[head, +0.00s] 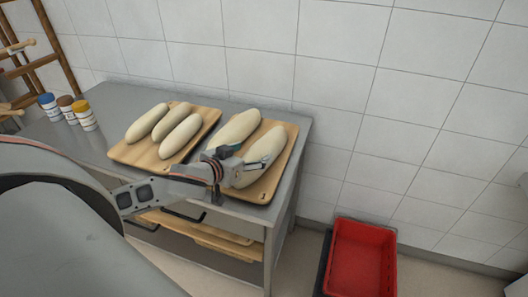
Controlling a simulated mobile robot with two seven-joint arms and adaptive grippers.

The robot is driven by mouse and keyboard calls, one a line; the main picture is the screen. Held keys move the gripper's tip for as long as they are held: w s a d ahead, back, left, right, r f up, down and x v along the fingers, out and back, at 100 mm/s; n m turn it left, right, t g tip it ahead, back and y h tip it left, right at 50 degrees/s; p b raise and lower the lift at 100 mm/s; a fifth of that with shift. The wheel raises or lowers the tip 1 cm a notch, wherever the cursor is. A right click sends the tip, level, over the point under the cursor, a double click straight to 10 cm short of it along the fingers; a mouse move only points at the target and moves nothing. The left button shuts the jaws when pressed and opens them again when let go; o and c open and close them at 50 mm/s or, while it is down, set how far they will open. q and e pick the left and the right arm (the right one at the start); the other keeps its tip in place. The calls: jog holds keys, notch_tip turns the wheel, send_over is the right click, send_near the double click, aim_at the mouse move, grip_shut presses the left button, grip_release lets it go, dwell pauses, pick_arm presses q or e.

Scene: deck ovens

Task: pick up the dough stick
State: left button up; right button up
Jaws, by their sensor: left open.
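Two pale dough sticks lie on the right wooden board (286,157), which is marked 1: one at the back (237,128) and one at the front right (264,152). My left gripper (232,162) is open over the right board, at the near left end of the front-right dough stick. It hides part of that end, and I cannot tell whether it touches the dough. My right gripper is not in view.
The boards rest on a grey metal table (110,97) against a white tiled wall. Several small jars (67,109) stand at its left. A wooden rack (40,65) is at far left. A red crate (361,259) stands on the floor at right.

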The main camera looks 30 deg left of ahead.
aim_at(262, 149)
pick_arm(q)
jog(key=shift+d+x, duration=0.15)
jog(key=shift+x, duration=1.4)
jog(key=shift+d+x, duration=0.15)
jog(key=shift+x, duration=1.4)
jog(key=c, duration=1.6)
jog(key=shift+r, duration=0.1)
